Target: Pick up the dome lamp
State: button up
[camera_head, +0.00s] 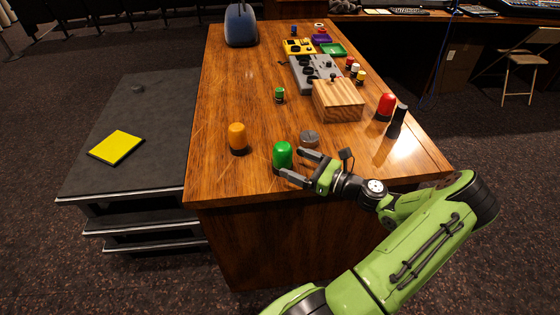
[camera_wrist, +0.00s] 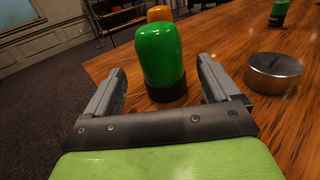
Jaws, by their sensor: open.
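Several dome lamps stand upright on the wooden desk: a green one (camera_head: 282,156), an orange one (camera_head: 237,138) and a red one (camera_head: 386,106). The green lamp (camera_wrist: 160,58), with its dark base, is the closest to my gripper (camera_head: 292,164). My gripper is open and empty, held low at the desk's near edge. In the wrist view its two fingers (camera_wrist: 162,70) lie left and right of the green lamp, which stands between or just beyond the fingertips. The orange lamp (camera_wrist: 159,13) is partly hidden behind the green one.
A round metal puck (camera_head: 309,138) stands right of the green lamp, close to my gripper's far finger. A wooden box (camera_head: 338,100), a black cylinder (camera_head: 397,122) and a small green jar (camera_head: 280,95) stand farther back. The desk left of the orange lamp is clear.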

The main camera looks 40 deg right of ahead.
aim_at(277, 155)
jog(key=b+x, duration=0.2)
jog(key=x, duration=0.5)
jog(key=shift+f, duration=0.1)
jog(key=shift+s, duration=0.1)
jog(key=c, duration=1.2)
